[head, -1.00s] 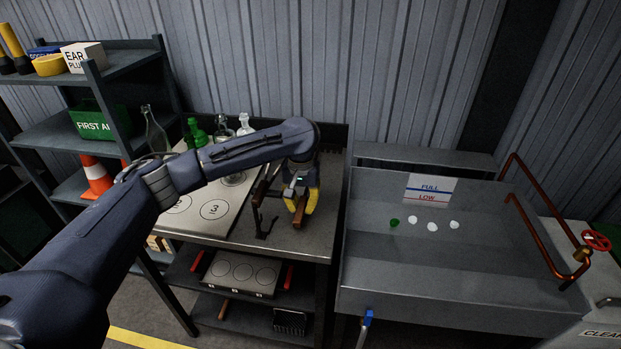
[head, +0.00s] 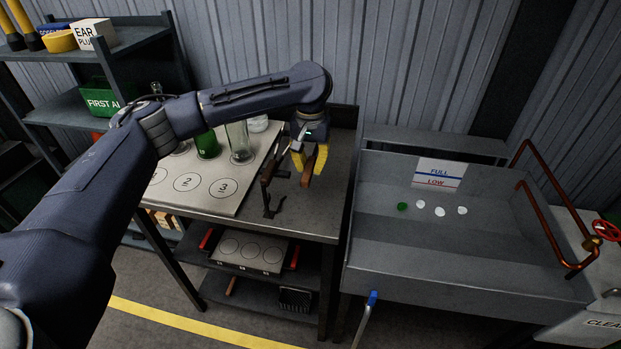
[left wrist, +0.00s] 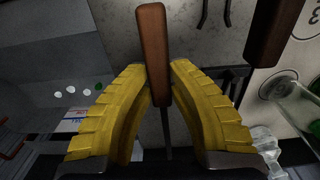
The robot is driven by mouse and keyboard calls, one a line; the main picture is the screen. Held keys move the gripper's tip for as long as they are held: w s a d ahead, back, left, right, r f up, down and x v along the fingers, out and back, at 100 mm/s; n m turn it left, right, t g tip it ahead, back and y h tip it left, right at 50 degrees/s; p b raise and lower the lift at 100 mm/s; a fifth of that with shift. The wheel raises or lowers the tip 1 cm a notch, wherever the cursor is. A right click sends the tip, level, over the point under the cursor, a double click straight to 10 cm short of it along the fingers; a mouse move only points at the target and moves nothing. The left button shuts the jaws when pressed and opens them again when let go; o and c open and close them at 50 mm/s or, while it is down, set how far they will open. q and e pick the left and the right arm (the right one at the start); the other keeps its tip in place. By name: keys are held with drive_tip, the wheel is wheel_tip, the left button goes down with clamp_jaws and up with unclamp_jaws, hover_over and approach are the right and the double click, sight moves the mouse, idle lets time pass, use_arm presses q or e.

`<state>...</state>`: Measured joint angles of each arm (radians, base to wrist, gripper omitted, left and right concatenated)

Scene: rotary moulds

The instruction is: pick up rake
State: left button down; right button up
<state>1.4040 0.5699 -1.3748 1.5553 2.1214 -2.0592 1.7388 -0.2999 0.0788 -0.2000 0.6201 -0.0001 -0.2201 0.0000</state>
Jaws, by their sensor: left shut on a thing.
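The rake shows as a brown wooden handle (head: 308,168) with a thin dark metal shaft. My left gripper (head: 310,158) is above the workbench, with its yellow fingers on either side of the handle. In the left wrist view the handle (left wrist: 153,55) passes between the fingertips (left wrist: 157,88), and the shaft runs on toward the palm. The gripper is shut on it. The rake's working end is hidden, so I cannot tell its shape. My right gripper is in neither view.
A second wooden handle (head: 266,166) stands close left of the gripper, by a dark hooked stand (head: 272,207). Left of it are a numbered plate (head: 222,203), a green bottle (head: 207,144) and clear glassware (head: 239,142). A grey trough (head: 440,250) lies right of the bench.

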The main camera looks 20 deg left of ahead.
use_arm(q)
wheel_tip(320, 180, up, 12)
drive_tip(key=shift+r, duration=0.15)
idle(0.3)
idle(0.5)
